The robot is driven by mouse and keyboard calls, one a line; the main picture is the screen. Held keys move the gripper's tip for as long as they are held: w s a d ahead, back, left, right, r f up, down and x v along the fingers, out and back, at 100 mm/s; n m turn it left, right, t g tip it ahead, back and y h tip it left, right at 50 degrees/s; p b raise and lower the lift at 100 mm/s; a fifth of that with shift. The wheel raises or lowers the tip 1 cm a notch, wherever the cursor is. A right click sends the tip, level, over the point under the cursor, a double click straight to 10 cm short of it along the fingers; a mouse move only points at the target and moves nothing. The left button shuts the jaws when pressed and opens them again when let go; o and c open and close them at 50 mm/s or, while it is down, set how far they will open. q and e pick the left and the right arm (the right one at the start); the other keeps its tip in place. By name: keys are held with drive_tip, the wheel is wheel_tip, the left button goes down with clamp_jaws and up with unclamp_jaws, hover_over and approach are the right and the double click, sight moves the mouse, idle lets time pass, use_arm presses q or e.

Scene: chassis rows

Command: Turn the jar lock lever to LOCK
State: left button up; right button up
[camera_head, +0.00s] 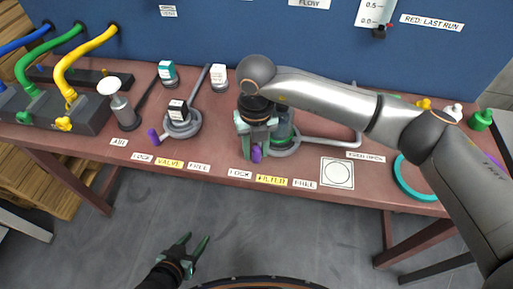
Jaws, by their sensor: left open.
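The jar lock lever shows as a purple tip (256,154) at the front of a grey ring (290,148), above the labels LOCK, FILTER and FREE. A green jar (284,130) stands in that ring, partly hidden by my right arm. My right gripper (257,150) points down at the lever, with its fingers around or beside the purple tip. Whether they are closed on it is unclear. The tip lies between the LOCK label (240,174) and the FILTER label (271,180). My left gripper (196,240) is open and empty, over the floor in front of the bench.
A second ring (184,124) with a purple lever tip (153,134) stands left, by the VALVE label (169,163). Hoses and a manifold (90,119) fill the left end. A grey pipe (325,143) and a teal ring (402,184) lie right. My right arm crosses the bench's right side.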

sight(256, 148)
drive_tip(key=shift+o, duration=1.3)
wheel_tip(256, 148, up, 12)
drive_tip(key=shift+r, duration=0.25)
drive_tip(key=shift+s, duration=0.1)
